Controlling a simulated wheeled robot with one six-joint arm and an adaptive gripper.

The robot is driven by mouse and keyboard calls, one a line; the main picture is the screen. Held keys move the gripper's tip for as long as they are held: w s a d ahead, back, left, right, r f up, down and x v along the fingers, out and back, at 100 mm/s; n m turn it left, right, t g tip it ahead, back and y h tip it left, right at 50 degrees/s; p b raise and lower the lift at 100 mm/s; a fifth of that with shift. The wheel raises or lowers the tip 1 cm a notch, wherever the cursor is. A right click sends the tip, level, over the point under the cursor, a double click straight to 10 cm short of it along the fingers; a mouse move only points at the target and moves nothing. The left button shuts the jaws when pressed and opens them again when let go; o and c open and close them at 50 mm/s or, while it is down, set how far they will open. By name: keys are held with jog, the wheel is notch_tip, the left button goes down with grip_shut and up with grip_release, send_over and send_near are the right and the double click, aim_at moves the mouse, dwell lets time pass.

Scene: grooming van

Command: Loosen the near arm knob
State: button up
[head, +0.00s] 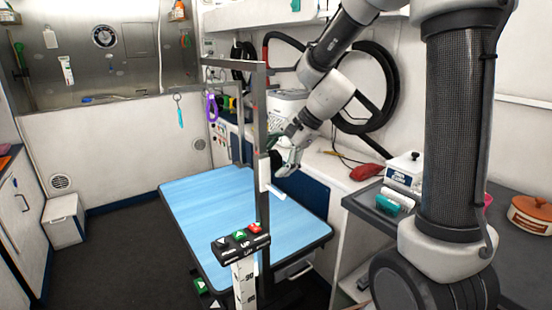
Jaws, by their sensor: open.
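The blue-topped grooming table (205,205) stands in the middle of the head view. A grey metal arm frame rises over it, with a near upright post (261,105) on the table's right side. My gripper (282,168) is at this near post, just right of it and above the table top. A small dark shape beside the post, at the gripper's fingers, may be the near arm knob (275,158); it is mostly hidden by the gripper. The jaws look open, and I cannot tell whether they are around the knob or touch it.
A control box with green and red buttons (240,241) stands on a ruled post at the table's near edge. A purple loop (212,108) hangs by the frame. A dark counter (372,208) holds a white box (404,170). Dark floor (120,250) is free on the left.

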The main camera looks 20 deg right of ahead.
jog(key=v, duration=1.2)
jog(key=shift+d, duration=0.1)
